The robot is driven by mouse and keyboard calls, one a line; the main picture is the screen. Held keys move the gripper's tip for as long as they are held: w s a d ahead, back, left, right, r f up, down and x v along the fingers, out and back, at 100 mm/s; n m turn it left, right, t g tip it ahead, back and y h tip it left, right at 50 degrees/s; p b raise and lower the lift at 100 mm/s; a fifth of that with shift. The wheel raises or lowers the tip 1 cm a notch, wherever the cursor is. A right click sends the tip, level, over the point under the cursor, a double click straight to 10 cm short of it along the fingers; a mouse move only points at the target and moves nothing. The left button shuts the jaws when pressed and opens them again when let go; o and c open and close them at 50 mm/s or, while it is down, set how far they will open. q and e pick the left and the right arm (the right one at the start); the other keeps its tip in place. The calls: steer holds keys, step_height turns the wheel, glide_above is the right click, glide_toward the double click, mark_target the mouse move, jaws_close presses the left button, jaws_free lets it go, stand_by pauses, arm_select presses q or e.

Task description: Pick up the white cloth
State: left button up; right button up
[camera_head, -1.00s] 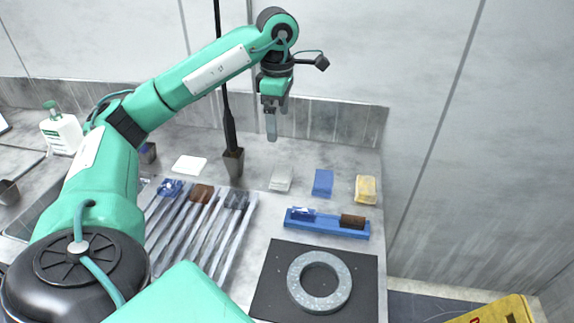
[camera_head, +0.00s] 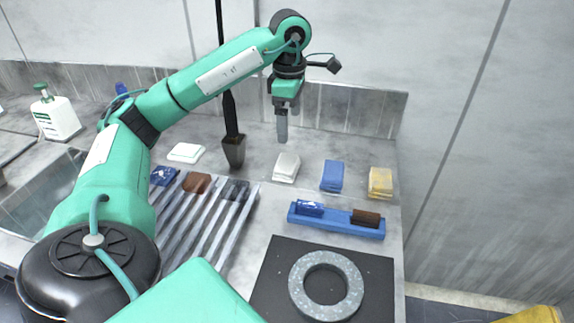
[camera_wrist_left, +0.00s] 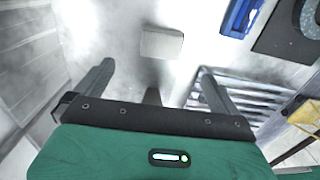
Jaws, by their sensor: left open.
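The white cloth (camera_head: 286,167) lies folded on the grey counter, to the left of a blue cloth (camera_head: 332,176) and a yellow cloth (camera_head: 380,182). My left gripper (camera_head: 282,138) points down above the counter, just behind the white cloth in the head view. In the left wrist view the cloth (camera_wrist_left: 161,43) lies ahead of the spread fingers of my left gripper (camera_wrist_left: 157,72), with nothing between them. The gripper does not touch the cloth. My right gripper is not in view.
A dark post (camera_head: 233,150) stands left of the gripper, near a flat white pad (camera_head: 186,152). A slatted rack (camera_head: 205,220), a blue tray (camera_head: 336,220) and a grey ring (camera_head: 326,286) on a black mat (camera_head: 262,298) lie in front. A wall closes the back.

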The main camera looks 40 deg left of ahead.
arm_select(q)
steer(key=b, duration=0.2)
glide_above(287, 162)
steer(key=f, duration=0.7)
steer(key=shift+w+d+f, duration=0.1)
steer(key=shift+w+f, duration=0.05)
steer(key=shift+w, duration=0.05)
steer(key=f, duration=0.5)
steer(key=shift+s, duration=0.3)
steer(key=shift+f, duration=0.35)
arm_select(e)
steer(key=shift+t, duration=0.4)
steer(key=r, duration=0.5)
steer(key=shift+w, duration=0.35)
arm_select(q)
steer(key=shift+c, duration=0.2)
steer(key=c, duration=0.9)
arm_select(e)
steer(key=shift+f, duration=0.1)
arm_select(q)
steer(key=shift+r, duration=0.1)
